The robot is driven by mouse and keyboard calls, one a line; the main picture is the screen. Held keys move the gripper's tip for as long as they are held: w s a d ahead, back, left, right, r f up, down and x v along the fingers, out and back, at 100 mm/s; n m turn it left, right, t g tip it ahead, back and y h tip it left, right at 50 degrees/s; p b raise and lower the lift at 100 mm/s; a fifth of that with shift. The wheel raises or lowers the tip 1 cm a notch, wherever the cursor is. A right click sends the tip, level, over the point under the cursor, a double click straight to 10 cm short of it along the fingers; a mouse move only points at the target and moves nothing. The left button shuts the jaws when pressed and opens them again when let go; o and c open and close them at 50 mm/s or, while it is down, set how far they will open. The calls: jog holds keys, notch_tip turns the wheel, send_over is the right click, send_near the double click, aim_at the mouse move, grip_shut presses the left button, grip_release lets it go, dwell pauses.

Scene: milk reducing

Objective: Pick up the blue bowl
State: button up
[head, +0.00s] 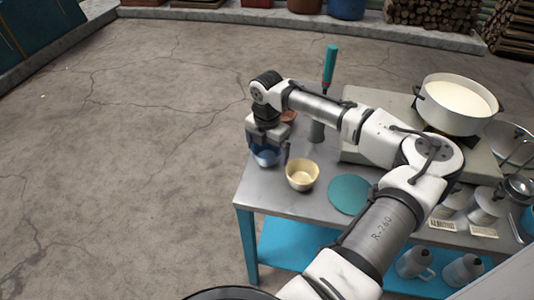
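The small blue bowl (265,157) stands near the left edge of the grey metal table, partly hidden by my gripper (268,149). My gripper points down directly over the bowl. Its fingers look spread apart, with one towards the left of the bowl and one towards the right. Whether they touch the bowl is not clear from this view.
A cream bowl (302,175) stands close to the right of the blue bowl. A teal disc (349,194), a green-handled tool (330,66) and a large pot (457,105) of white liquid lie further right or back. Open floor lies left of the table (262,201).

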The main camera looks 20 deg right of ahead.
jog(key=c, duration=0.9)
jog(key=shift+r, duration=0.1)
